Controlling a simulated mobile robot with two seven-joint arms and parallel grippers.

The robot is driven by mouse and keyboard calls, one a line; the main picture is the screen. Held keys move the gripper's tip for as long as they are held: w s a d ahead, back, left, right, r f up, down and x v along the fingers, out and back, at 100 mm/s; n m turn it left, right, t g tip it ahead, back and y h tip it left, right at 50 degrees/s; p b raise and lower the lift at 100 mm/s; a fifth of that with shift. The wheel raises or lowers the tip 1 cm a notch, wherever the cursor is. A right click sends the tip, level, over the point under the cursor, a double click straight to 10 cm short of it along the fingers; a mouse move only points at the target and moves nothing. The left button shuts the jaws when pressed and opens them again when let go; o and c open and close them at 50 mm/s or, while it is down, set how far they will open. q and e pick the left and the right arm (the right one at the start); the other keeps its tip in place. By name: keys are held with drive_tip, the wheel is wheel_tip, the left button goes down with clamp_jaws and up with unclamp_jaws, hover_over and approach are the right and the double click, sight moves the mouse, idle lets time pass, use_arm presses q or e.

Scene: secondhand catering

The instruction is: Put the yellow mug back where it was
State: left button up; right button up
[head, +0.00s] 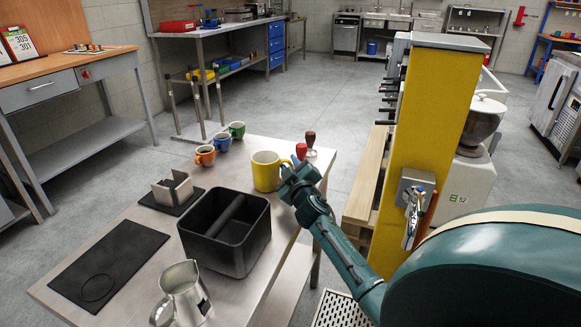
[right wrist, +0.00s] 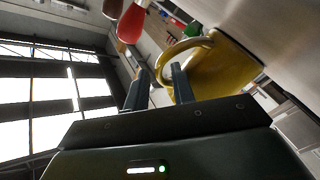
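The yellow mug (head: 265,172) stands upright on the metal table near its right edge. In the right wrist view the mug (right wrist: 225,68) is tilted by the camera angle, with its handle (right wrist: 188,45) towards my gripper. My right gripper (head: 288,180) is at the handle side of the mug. Its two fingers (right wrist: 158,82) are apart, with part of the handle showing between or just beyond their tips; I cannot tell whether they touch it. My left gripper is not in view.
Red-handled (head: 301,151) and brown-handled (head: 310,138) tampers stand behind the gripper. A black box (head: 245,250), steel pitcher (head: 183,298) and dark mat (head: 125,250) occupy the front. A yellow-sided machine (head: 425,125) rises at right.

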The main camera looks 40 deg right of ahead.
drive_tip(key=shift+o, duration=0.4)
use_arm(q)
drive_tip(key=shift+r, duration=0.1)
use_arm(e)
drive_tip(key=shift+a+r, duration=0.1)
drive_tip(key=shift+r, duration=0.1)
drive_tip(key=p+v, duration=0.1)
drive_tip(key=v, duration=1.1)
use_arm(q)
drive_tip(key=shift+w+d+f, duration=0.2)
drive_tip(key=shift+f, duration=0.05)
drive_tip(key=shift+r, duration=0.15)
